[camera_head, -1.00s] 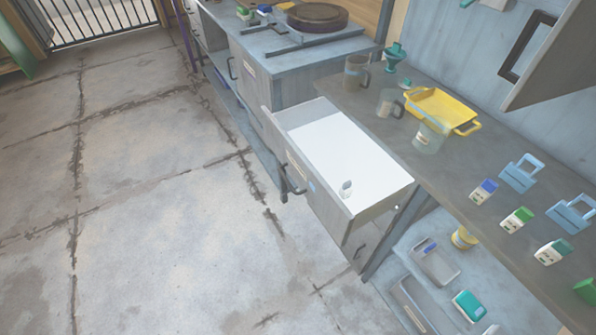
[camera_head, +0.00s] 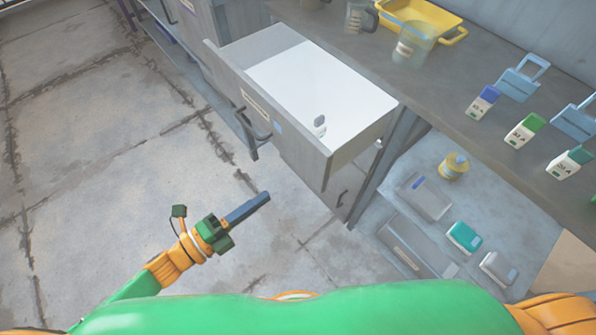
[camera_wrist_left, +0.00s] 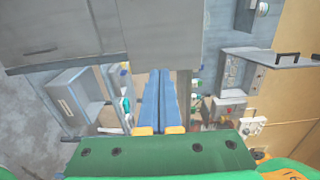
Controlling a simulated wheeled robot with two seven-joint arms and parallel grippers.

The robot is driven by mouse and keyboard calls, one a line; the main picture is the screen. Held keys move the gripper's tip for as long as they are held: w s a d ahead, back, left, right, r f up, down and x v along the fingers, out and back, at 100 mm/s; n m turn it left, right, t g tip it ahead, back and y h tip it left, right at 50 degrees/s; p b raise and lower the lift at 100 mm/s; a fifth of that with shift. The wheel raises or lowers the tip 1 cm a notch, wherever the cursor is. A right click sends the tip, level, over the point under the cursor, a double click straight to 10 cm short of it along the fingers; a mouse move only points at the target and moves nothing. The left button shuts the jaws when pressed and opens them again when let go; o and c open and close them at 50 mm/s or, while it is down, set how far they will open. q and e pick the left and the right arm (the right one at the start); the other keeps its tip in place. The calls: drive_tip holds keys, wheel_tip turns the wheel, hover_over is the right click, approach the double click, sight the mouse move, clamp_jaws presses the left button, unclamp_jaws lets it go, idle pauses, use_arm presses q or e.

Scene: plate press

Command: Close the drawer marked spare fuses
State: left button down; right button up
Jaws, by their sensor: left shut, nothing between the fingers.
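The open drawer (camera_head: 290,139) juts out from under the workbench in the head view, with a pale label (camera_head: 256,100) and a dark handle (camera_head: 252,122) on its front. The label's writing is too small to read. An open drawer (camera_wrist_left: 75,103) also shows there, left of the fingers. My right gripper is not in view.
The workbench top (camera_head: 450,100) holds a yellow tray (camera_head: 425,16), a clear jar (camera_head: 412,45) and several small labelled boxes. A lower shelf (camera_head: 400,205) carries a yellow can (camera_head: 453,167) and several small containers. The floor (camera_head: 90,170) left of the drawer is clear.

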sight(308, 166)
use_arm(q)
drive_tip(key=x, duration=1)
drive_tip(key=shift+w+d, duration=0.2)
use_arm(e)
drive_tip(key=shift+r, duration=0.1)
